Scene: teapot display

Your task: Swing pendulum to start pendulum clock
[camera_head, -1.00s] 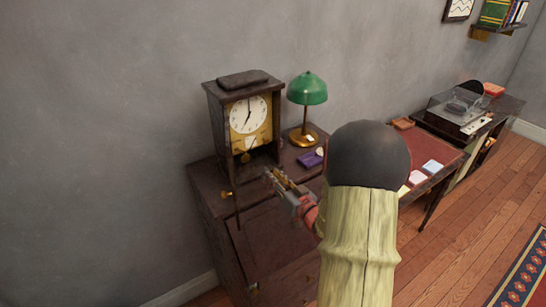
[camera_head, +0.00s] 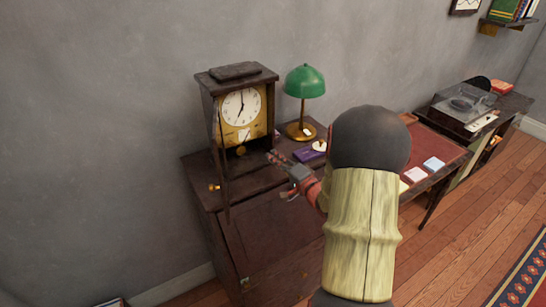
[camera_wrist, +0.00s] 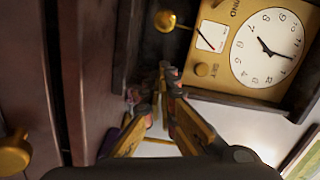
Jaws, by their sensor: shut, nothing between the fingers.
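The pendulum clock (camera_head: 241,106) stands on a dark wooden cabinet, with a white dial and a brass front panel. Its round brass pendulum bob (camera_head: 240,151) hangs below the dial. In the wrist view the clock's brass front (camera_wrist: 222,72) lies at upper right, turned on its side, and the pendulum bob (camera_wrist: 165,21) is at the top with a thin rod. My gripper (camera_head: 272,156) is just right of the clock's lower front. In the wrist view my gripper (camera_wrist: 167,78) has its fingertips together and empty, pointing toward the clock's base, apart from the bob.
A green lamp (camera_head: 304,83) and a purple box (camera_head: 310,152) stand right of the clock on the cabinet. A thin dark panel (camera_head: 224,175) projects at the clock's left front. A brass knob (camera_wrist: 14,153) shows at left in the wrist view. A red-topped desk (camera_head: 436,148) stands farther right.

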